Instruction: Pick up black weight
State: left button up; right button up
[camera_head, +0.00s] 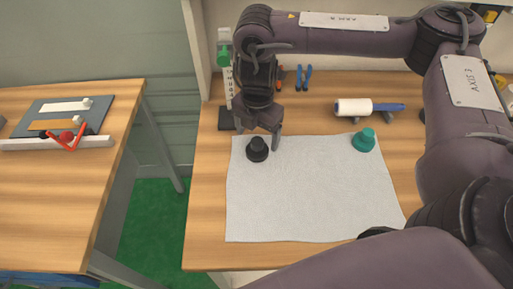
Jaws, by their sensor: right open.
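The black weight (257,150) stands upright near the back left corner of a light grey mat (310,200) on the right-hand table. My right gripper (262,132) is open and points down, just above and behind the weight in the picture. One finger shows to the right of the weight's knob. I cannot tell whether the fingers touch the weight. My left gripper is not in view.
A teal weight (364,140) stands at the mat's back right. Behind it lies a white roller with a blue handle (368,107). Blue pliers (304,77) lie at the back. The left table (60,200) holds a grey board (62,115). The mat's middle is clear.

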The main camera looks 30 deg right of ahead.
aim_at(258, 141)
notch_tip(258, 141, down, 4)
jog(key=shift+s+r+p, duration=0.1)
jog(key=shift+r+p, duration=0.1)
jog(key=shift+p, duration=0.25)
jog(key=shift+f, duration=0.2)
jog(key=c, duration=0.7)
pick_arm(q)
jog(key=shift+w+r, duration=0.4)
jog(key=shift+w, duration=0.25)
pick_arm(e)
jog(key=c, duration=0.7)
